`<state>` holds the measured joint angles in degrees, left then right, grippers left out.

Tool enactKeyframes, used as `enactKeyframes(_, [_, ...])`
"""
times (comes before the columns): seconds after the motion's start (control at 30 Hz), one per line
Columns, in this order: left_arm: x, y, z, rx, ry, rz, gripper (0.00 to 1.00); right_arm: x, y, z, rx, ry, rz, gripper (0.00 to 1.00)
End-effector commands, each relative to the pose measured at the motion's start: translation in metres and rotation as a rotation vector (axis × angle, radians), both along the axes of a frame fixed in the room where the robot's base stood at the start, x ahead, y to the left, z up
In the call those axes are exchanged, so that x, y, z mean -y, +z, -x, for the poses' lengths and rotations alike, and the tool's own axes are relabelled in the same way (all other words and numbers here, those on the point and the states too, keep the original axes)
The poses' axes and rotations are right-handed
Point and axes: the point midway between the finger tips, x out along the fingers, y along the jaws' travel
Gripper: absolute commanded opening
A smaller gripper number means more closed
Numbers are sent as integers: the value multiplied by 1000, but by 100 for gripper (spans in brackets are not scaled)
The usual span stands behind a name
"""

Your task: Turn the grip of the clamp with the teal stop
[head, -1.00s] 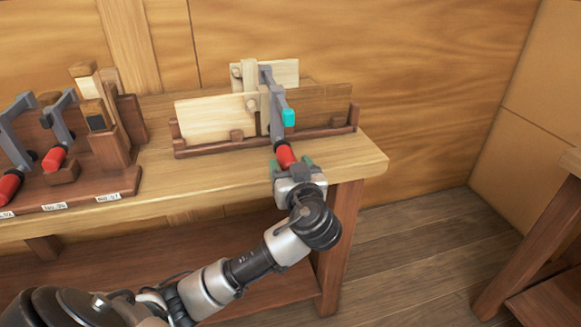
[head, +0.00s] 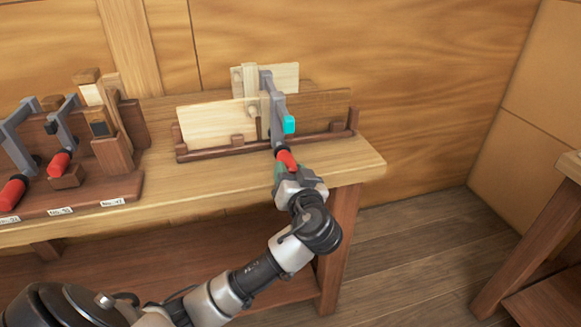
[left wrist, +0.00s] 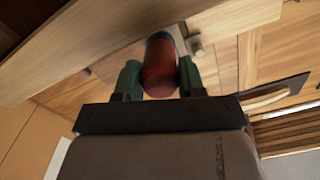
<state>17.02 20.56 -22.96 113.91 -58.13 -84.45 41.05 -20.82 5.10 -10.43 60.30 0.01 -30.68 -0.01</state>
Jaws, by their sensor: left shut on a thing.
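The clamp (head: 275,115) with the teal stop (head: 289,124) sits across the boards in the wooden holder on the bench. Its red grip (head: 287,160) points toward me and down. My left gripper (head: 283,172) is at the red grip, shut on it. In the left wrist view the red grip (left wrist: 160,66) stands between the two green fingers of my left gripper (left wrist: 158,80). The clamp's far jaw is partly hidden by the boards. My right gripper is not in view.
A wooden rack (head: 130,186) with other red-handled clamps (head: 60,163) and several label tags stands at the left. A pale board (head: 215,120) and a darker board (head: 320,108) lie in the holder. The bench's right end (head: 365,167) is clear.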

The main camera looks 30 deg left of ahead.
Motion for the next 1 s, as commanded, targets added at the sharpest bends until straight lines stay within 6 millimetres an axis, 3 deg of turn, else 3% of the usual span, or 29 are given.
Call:
enactKeyframes(0.37, [1,2,0,-277,28,-233,16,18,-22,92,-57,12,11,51])
enactKeyframes(1.0, [2,1,0,-736,71,-629,16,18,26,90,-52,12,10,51])
